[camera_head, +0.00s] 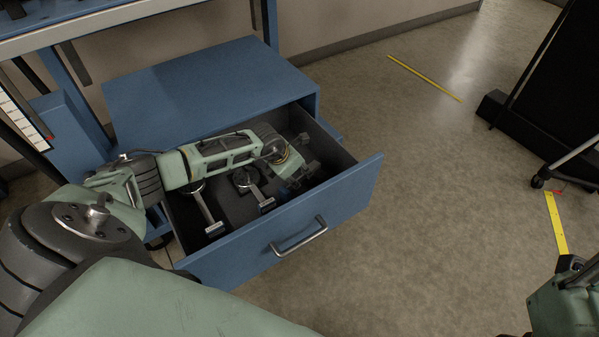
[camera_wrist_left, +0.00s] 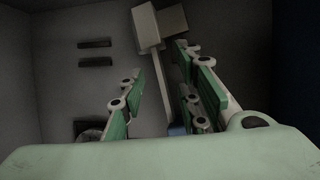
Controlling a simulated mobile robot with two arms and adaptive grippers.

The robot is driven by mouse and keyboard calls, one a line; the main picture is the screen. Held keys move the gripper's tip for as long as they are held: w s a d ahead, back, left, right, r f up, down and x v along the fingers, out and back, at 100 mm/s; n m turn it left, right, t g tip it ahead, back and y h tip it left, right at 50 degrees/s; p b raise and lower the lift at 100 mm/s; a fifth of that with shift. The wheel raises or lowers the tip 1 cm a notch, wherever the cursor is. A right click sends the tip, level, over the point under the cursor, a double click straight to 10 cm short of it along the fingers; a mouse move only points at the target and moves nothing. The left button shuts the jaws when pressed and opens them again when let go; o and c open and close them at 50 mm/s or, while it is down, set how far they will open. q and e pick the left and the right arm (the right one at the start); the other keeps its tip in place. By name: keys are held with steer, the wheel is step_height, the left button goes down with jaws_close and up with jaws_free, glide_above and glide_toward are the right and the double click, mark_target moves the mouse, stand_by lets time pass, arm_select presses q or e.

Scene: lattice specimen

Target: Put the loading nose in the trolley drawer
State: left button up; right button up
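The trolley drawer (camera_head: 345,187) is pulled open under the blue trolley top. Inside lie two T-shaped metal pieces, each with a round disc, a rod and a crossbar: one at the left (camera_head: 208,215) and one nearer the middle (camera_head: 262,196). I cannot tell which is the loading nose. My left gripper (camera_head: 308,163) is down inside the drawer at its right part, partly hidden by its own wrist. In the left wrist view its green-padded fingers (camera_wrist_left: 160,70) are apart. A pale rod with a block-like end (camera_wrist_left: 147,27) shows between and beyond them.
The drawer front has a metal handle (camera_head: 299,237). A blue bench frame (camera_head: 85,85) stands behind and left of the trolley. The floor (camera_head: 430,200) right of the drawer is clear, with yellow tape strips (camera_head: 424,77). A black panel on a wheeled stand (camera_head: 545,100) is at the right.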

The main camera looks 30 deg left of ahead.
arm_select(q)
steer(key=p+v, duration=0.3)
steer(key=v, duration=0.5)
steer(key=shift+r, duration=0.35)
steer(key=shift+s, duration=0.2)
